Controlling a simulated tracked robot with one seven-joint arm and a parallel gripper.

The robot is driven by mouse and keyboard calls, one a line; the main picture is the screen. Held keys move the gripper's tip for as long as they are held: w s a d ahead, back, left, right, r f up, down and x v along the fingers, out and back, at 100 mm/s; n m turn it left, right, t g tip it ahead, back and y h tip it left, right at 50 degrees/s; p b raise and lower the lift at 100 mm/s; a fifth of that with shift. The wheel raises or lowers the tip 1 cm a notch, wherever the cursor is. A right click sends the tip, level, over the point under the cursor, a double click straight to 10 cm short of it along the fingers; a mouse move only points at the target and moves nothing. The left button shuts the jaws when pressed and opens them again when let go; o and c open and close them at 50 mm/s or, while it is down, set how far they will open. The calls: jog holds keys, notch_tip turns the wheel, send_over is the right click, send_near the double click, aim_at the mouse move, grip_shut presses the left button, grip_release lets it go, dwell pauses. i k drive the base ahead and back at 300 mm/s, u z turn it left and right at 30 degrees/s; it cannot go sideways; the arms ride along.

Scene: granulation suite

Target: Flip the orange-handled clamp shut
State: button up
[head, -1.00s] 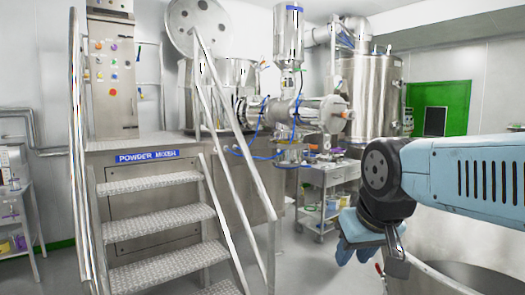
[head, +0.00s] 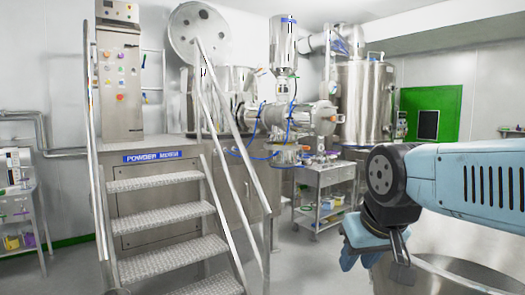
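A small orange spot (head: 334,118) shows at the right end of the horizontal steel housing (head: 315,115) on the mixing machine. It may be the orange clamp handle, but it is too small to tell, and I cannot tell whether a clamp there is open or shut. My gripper (head: 378,258) hangs below my blue arm at the lower right, pointing down. It is far in front of the machine and touches nothing that I can see. Its fingers are seen at an angle, and their opening is unclear.
Metal stairs (head: 165,222) with railings and a "POWDER" sign stand at left centre. A steel cart (head: 325,180) with small items stands below the machine. A large open steel drum (head: 455,275) is at the lower right, close to my gripper. Floor (head: 300,265) is clear between stairs and gripper.

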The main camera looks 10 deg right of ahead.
aim_at(281, 147)
jog(key=z, duration=0.15)
jog(key=i, duration=1.1)
jog(key=z, duration=2.8)
jog(key=k, duration=0.8)
jog(key=z, duration=0.05)
